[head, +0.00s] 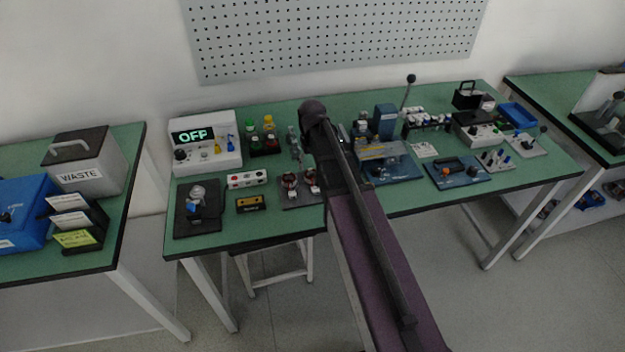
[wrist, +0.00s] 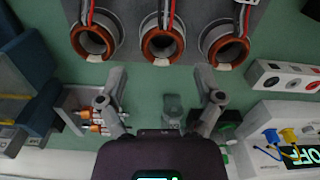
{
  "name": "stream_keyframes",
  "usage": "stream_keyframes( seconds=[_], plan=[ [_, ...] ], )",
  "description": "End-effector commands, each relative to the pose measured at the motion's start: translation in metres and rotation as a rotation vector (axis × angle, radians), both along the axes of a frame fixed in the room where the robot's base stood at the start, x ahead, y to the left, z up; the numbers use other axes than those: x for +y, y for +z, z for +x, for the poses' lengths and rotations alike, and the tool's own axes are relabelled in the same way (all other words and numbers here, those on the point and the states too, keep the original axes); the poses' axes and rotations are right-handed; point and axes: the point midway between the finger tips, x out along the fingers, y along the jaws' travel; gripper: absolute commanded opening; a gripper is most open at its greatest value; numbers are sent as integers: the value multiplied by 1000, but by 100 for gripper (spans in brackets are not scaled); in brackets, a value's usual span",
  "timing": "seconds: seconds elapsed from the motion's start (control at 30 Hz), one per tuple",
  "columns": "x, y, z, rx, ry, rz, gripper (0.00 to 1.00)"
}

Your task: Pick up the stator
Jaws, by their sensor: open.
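Three stators sit side by side on a grey plate (wrist: 192,12) in the wrist view: a left one (wrist: 77,43), a middle one (wrist: 147,46) and a right one (wrist: 208,43). Each is a copper-coloured ring with a dark bore and red and white wires. My gripper (wrist: 161,76) is open and empty, its fingertips apart on either side of the middle stator's near edge in the picture. I cannot tell its height above them. In the head view two stators (head: 290,182) show on the plate; my arm hides the rest and the gripper.
The green bench (head: 220,237) also holds a tester reading OFF (head: 206,145), a white box with round buttons (head: 247,178), a black stand (head: 197,208) and a blue press (head: 384,122). The bench is crowded around the stators. A WASTE bin (head: 85,165) stands on the left table.

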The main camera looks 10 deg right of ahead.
Motion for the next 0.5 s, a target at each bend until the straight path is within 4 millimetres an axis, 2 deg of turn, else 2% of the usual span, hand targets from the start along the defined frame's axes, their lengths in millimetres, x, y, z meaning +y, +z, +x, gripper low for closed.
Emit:
stream_keyframes(
  seconds=[0.5],
  plan=[
    [3, -39, -3, 0, -1, 0, 85]
  ],
)
